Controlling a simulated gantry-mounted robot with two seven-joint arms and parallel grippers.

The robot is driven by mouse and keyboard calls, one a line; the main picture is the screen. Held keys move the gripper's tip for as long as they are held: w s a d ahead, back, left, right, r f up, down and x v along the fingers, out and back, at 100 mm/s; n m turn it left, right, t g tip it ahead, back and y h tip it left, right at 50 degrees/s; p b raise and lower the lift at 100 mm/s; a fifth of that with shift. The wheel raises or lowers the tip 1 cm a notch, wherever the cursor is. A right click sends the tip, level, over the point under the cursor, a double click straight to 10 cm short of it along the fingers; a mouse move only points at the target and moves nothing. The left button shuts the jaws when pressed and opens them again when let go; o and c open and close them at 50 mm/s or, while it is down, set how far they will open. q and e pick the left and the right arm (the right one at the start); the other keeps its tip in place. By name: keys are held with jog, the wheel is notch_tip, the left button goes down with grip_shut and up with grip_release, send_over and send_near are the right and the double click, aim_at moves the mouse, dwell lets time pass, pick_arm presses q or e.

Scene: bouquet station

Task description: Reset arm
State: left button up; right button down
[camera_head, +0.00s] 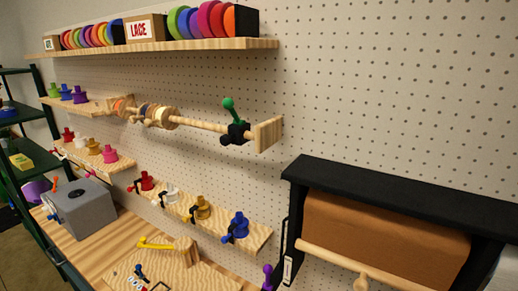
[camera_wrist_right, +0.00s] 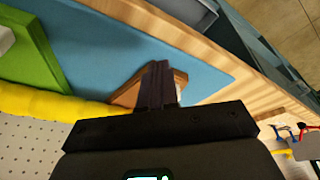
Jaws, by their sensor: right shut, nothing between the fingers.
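My right gripper (camera_wrist_right: 156,70) shows in the right wrist view. Its dark fingers are together with nothing between them, over a blue surface (camera_wrist_right: 100,50). A brown, wood-coloured piece (camera_wrist_right: 128,94) lies partly hidden behind the fingers; I cannot tell whether they touch it. Neither gripper shows in the head view, and my left gripper is in no view.
A black holder (camera_head: 400,190) with a brown paper roll (camera_head: 385,235) is at right in the head view. Wooden shelves (camera_head: 160,47) with ribbon spools line the pegboard. A grey box (camera_head: 85,208) stands on the workbench. A green block (camera_wrist_right: 25,50) and yellow strip (camera_wrist_right: 60,103) lie near the right gripper.

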notch_tip(320, 180, up, 21)
jog(key=p, duration=1.8)
jog(key=shift+f, duration=0.2)
jog(key=shift+w, duration=0.1)
